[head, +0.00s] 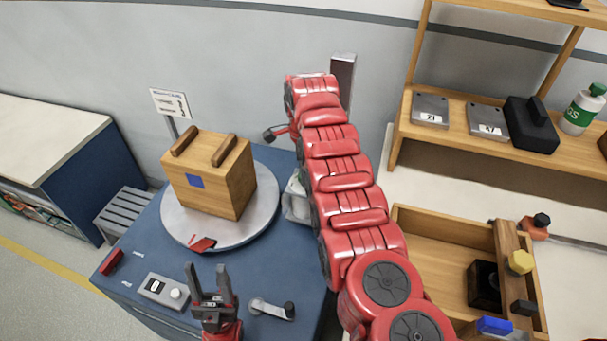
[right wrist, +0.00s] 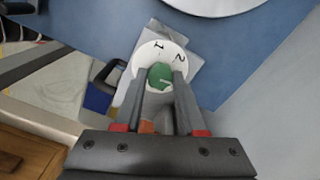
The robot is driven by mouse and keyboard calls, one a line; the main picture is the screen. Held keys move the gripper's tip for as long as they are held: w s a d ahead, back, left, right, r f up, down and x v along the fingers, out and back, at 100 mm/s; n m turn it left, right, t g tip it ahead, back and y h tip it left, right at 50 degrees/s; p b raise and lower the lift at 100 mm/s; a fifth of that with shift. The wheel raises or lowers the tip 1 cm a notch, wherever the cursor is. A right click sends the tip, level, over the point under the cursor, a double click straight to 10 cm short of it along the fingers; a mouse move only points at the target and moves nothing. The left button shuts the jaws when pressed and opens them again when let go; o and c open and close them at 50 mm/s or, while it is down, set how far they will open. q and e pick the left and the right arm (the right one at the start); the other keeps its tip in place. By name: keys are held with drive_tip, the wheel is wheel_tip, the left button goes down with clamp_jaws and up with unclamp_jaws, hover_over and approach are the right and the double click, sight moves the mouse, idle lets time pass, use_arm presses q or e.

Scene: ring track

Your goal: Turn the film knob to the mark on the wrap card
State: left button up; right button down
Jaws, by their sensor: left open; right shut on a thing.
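The film knob (right wrist: 160,75) is green and sits on a round white dial marked 1 and 2 in the right wrist view. My right gripper (right wrist: 157,88) is shut on it, one finger on each side. In the head view my red right arm hides the knob; part of a pale housing (head: 296,203) shows beside the arm. The wrap card (head: 171,103) stands on a post behind the turntable; its small print is hard to read. My left gripper (head: 208,268) is open and empty above the front of the blue cabinet.
A wooden box (head: 208,180) with two handles and a blue square stands on the round turntable (head: 262,208). A grey control box (head: 163,291) and a crank (head: 271,308) lie in front. A wooden tray (head: 436,217) and a shelf (head: 470,140) are at the right.

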drive_tip(key=shift+f+m, duration=0.1)
drive_tip(key=shift+m, duration=0.5)
drive_tip(key=c, duration=0.5)
unclamp_jaws()
